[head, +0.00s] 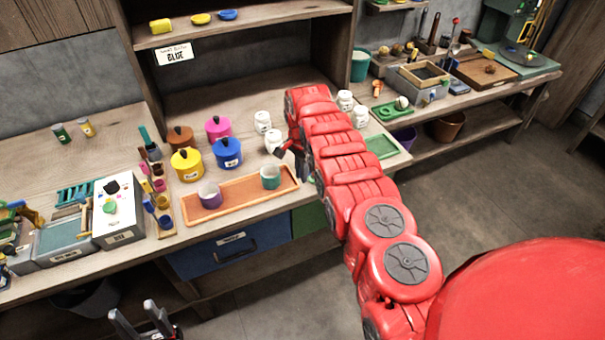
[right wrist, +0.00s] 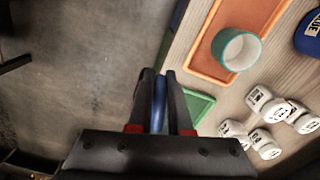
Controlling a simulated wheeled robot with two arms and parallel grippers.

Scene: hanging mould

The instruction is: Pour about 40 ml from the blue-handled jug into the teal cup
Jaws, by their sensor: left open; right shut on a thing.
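The teal cup (head: 270,177) stands upright at the right end of an orange tray (head: 240,198). It also shows in the right wrist view (right wrist: 238,50), with a pale inside. My right gripper (right wrist: 160,103) is shut on a blue upright bar, which looks like the handle of the blue-handled jug (right wrist: 158,100). The jug's body is hidden, and in the head view my red right arm covers most of it. The right gripper is just to the right of the teal cup. My left gripper (head: 140,322) is open and empty, low in front of the bench.
A purple cup (head: 210,195) stands at the tray's left end. Lidded pots in yellow (head: 187,165), blue (head: 227,153) and pink (head: 218,128) stand behind it. White labelled jars (head: 263,121) stand near my right arm. A green tray (head: 382,146) lies right of it.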

